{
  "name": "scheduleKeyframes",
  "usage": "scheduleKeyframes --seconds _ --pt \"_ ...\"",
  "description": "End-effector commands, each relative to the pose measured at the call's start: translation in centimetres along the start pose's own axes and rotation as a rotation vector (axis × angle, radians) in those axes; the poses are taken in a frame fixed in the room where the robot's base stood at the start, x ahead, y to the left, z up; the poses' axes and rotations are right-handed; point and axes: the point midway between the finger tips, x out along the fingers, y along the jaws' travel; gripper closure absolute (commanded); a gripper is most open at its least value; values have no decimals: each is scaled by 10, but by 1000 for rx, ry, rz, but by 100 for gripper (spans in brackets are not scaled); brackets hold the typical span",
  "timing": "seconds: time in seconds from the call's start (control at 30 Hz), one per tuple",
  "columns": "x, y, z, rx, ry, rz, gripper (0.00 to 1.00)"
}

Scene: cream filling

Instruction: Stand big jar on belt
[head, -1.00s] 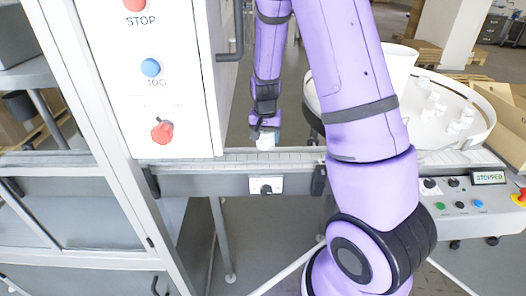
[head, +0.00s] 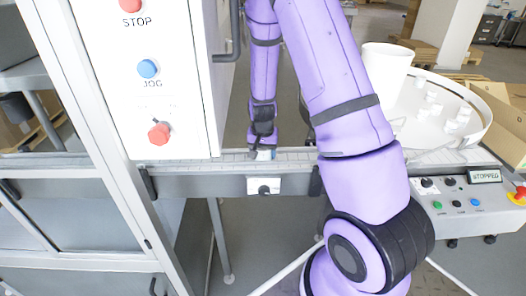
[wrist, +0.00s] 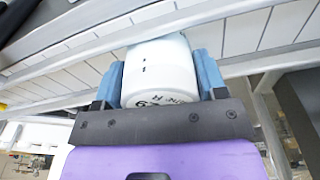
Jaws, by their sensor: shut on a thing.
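The big jar is a white cylinder (wrist: 160,75) with small dark print on it, seen in the wrist view. My gripper (head: 263,154) is shut on it, with a blue pad (wrist: 209,72) against each side. The belt (wrist: 250,32) is a strip of light plates between metal rails, and it also shows in the head view (head: 226,157). The jar is at the belt, overlapping its near rail in the wrist view. I cannot tell whether its base touches the plates. In the head view the jar is mostly hidden by my gripper.
A white cabinet (head: 180,85) with STOP and JOG buttons stands left of my gripper. At right are a round white table (head: 484,112) with several small white jars, a tall white tub (head: 385,72) and a control box reading STOPPED (head: 486,176). An open cardboard box (head: 500,125) is beyond.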

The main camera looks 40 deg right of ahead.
Motion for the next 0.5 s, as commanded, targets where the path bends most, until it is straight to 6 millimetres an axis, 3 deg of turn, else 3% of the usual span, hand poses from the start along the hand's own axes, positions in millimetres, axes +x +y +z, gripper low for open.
scheduleKeyframes --seconds 0.07,0.1,0.2,0.5 --pt "2 0 0 0 0 0 63" --pt "3 0 0 0 1 0 33" --pt "2 0 0 0 1 0 10" --pt "1 0 0 0 1 0 9"
